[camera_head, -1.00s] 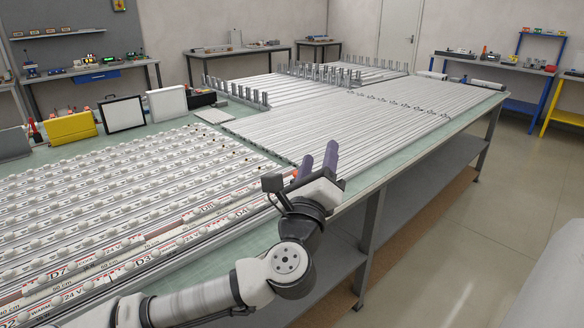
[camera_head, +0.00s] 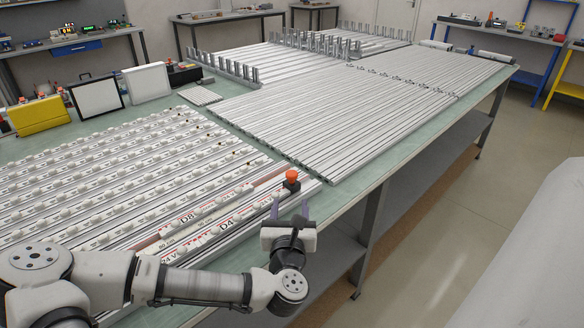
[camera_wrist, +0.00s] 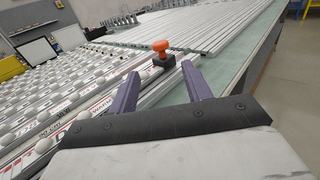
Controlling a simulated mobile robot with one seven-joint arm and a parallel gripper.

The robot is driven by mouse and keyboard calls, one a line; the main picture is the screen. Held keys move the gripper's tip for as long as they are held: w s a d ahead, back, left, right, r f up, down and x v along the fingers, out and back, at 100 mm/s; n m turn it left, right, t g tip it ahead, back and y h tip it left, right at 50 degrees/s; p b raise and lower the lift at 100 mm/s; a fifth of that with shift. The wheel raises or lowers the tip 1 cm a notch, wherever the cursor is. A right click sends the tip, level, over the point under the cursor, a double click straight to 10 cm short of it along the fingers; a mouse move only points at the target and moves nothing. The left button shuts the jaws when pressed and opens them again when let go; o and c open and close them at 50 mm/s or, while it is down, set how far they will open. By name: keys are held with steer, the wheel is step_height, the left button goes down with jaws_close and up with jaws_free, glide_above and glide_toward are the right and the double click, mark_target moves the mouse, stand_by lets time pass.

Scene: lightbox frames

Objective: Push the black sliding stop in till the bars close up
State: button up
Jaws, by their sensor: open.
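The black sliding stop (camera_head: 291,186) with an orange knob on top sits at the right end of the near light bars, by the bench's front edge. In the wrist view the stop (camera_wrist: 164,63) shows just beyond and between the fingertips, apart from them as far as I can tell. The bars (camera_head: 150,190) are long pale strips with white domes and red printed labels, lying side by side in rows; narrow gaps show between some near ones. My gripper (camera_head: 290,208) is open and empty, on the near side of the stop. Its purple fingers point toward it.
Bare aluminium profiles (camera_head: 330,130) cover the bench behind the stop. A green strip of bench top (camera_head: 365,185) is free along the front edge. Yellow, black-framed and white panels (camera_head: 147,82) stand at the back left.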

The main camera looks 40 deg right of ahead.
mark_target(291, 179)
steer(key=p+x, duration=0.4)
steer(key=x, duration=0.9)
steer(key=shift+w+d, duration=0.1)
steer(key=shift+d, duration=0.05)
jaws_close()
